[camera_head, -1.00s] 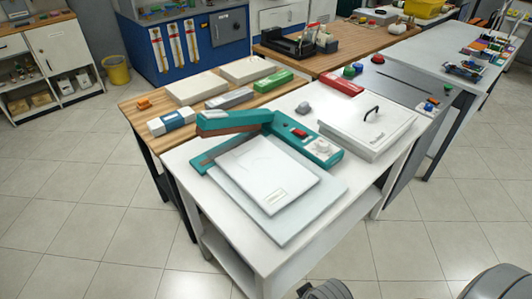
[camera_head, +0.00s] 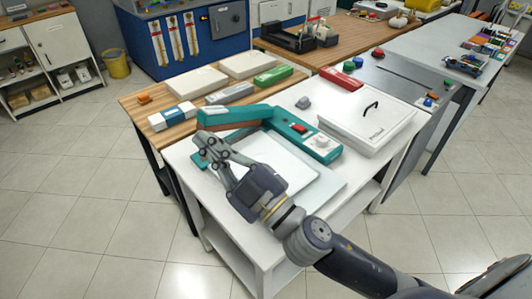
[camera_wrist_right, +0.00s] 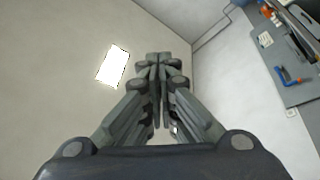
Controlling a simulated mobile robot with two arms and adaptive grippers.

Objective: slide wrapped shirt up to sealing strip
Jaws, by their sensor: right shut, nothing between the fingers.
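The wrapped shirt (camera_head: 290,157) is a flat white package on the white table, partly hidden behind my right arm. It lies on a pale sheet or board (camera_head: 325,190). The teal sealer (camera_head: 312,140) stands behind it with its long arm (camera_head: 235,115) raised at the left. The sealing strip along its lower bar is mostly hidden by my right gripper. My right gripper (camera_head: 207,148) appears over the shirt's left side and the lower bar, shut and empty. Its closed fingers (camera_wrist_right: 158,68) show in the right wrist view against a plain pale surface. My left gripper is not in view.
A white lidded box (camera_head: 367,130) with a black handle stands right of the sealer. A small grey object (camera_head: 303,103) sits behind it. The wooden table (camera_head: 150,105) at the left holds flat white boxes and a blue-and-white pack (camera_head: 172,117).

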